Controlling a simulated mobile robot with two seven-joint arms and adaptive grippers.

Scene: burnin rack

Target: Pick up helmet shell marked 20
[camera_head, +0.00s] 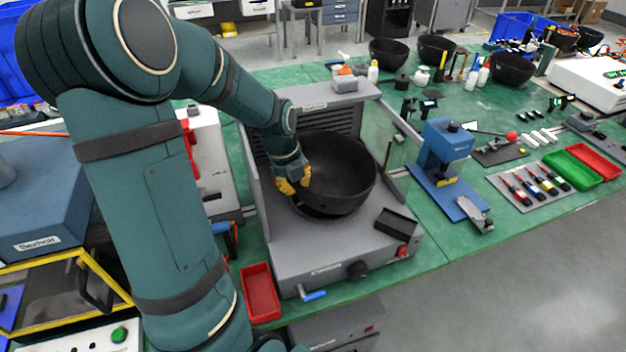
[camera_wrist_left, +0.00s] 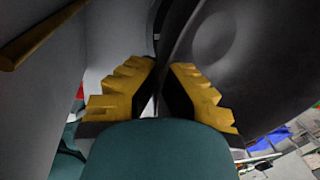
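A black bowl-like helmet shell (camera_head: 340,175) sits at the grey bench machine with its hollow side up. No number can be read on it, so I cannot confirm that it is the one marked 20. My left gripper (camera_head: 292,183), with yellow fingers, is at the shell's left edge. In the left wrist view, the fingers (camera_wrist_left: 163,75) are close together with the dark shell wall (camera_wrist_left: 240,60) running between them, and they look closed on it. A dark curved part shows under the shell; I cannot tell if the shell rests on it. My right gripper is out of view.
The grey machine (camera_head: 330,258) has upright side panels around the shell and a small black tray (camera_head: 397,224) in front. A blue press (camera_head: 446,150) stands to its right. More black shells (camera_head: 512,68) are at the back. A red bin (camera_head: 260,292) lies front left.

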